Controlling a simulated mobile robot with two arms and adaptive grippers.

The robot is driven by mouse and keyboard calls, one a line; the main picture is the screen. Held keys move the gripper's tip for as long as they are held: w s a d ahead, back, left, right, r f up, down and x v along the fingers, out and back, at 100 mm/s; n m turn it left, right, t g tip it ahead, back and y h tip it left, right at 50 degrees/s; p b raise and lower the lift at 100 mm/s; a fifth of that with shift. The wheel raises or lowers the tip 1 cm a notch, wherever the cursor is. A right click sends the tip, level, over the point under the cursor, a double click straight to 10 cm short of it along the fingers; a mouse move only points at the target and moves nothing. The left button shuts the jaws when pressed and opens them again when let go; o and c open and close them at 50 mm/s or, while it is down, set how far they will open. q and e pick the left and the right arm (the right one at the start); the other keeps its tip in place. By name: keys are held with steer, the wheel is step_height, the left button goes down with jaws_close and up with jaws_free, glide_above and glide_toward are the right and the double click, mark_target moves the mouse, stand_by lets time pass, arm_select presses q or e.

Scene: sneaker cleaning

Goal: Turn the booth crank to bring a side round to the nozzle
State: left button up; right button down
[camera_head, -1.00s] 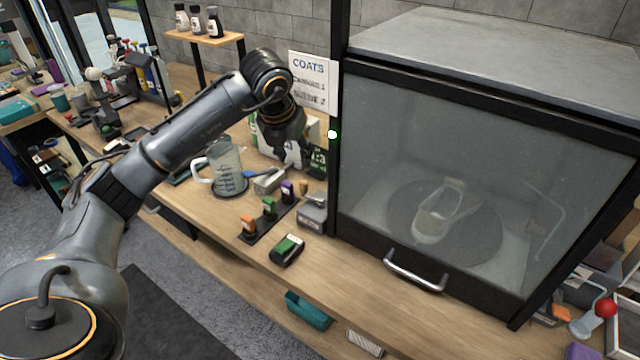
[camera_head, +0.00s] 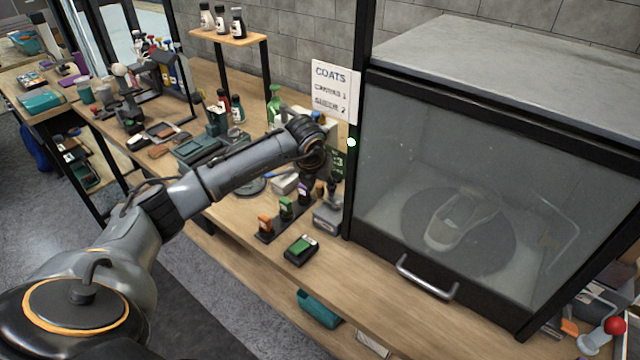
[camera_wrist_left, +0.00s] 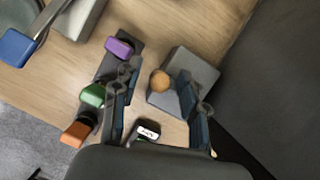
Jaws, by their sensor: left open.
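The spray booth (camera_head: 365,215) stands at the right with a clear front. Inside, a pale sneaker (camera_head: 460,222) sits on a dark round turntable (camera_head: 412,222). A thin bent tube (camera_head: 568,228), possibly the nozzle, is at the booth's right inside. A grey box (camera_head: 327,220) stands at the booth's left, with a round wooden knob (camera_wrist_left: 160,80) in the wrist view, probably the crank handle. My left gripper (camera_wrist_left: 158,95) is open above the box, its fingers on either side of the knob; contact is unclear. In the head view my left gripper (camera_head: 326,188) is partly hidden. My right gripper is not visible.
A dark rack (camera_head: 266,236) with orange, green and purple pieces is left of the box. The booth's door handle (camera_head: 425,282) sticks out. A red ball knob (camera_head: 614,325) is at the lower right.

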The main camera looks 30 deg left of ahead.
arm_select(q)
jaws_close()
steer(key=shift+w+f+m+b, duration=0.15)
steer(key=shift+w+m+b, duration=0.15)
steer(key=shift+b, duration=0.3)
steer(key=shift+w+m+h, duration=0.1)
steer(key=shift+m+h, duration=0.2)
steer(key=shift+m, duration=0.1)
jaws_free()
